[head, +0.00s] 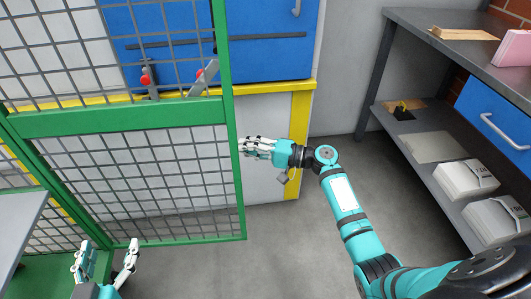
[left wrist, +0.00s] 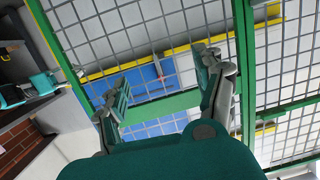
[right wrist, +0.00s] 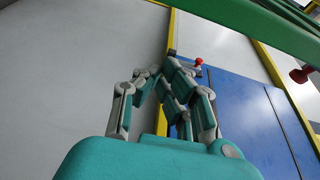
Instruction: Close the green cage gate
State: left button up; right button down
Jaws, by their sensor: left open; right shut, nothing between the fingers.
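The green cage gate (head: 228,100), a green frame with dark wire mesh, fills the left of the head view. A broad green bar crosses its middle, and its right-hand upright is a free edge. My right gripper (head: 247,147) is shut and empty, its fingertips just right of that upright; I cannot tell if they touch it. My left gripper (head: 104,258) is open and empty at the bottom left, below the gate's mesh. The left wrist view shows its spread fingers (left wrist: 164,78) before green-framed mesh. In the right wrist view my right fingers (right wrist: 155,78) are together.
Behind the mesh are a blue panel (head: 260,60) with red-knobbed levers and a yellow rail (head: 275,88). A grey shelf bench (head: 400,25) with boxes stands at the right. A grey surface (head: 18,225) juts in at the lower left. Grey floor between is clear.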

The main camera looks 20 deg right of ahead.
pick_arm(q)
jog(key=shift+s+a+f, duration=0.1)
jog(key=shift+f, duration=0.3)
pick_arm(e)
jog(key=s, duration=0.2)
jog(key=s+a, duration=0.1)
jog(key=shift+s+a, duration=0.15)
jog(key=shift+s, duration=0.25)
pick_arm(q)
jog(key=shift+g, duration=0.3)
pick_arm(e)
jog(key=shift+s, duration=0.1)
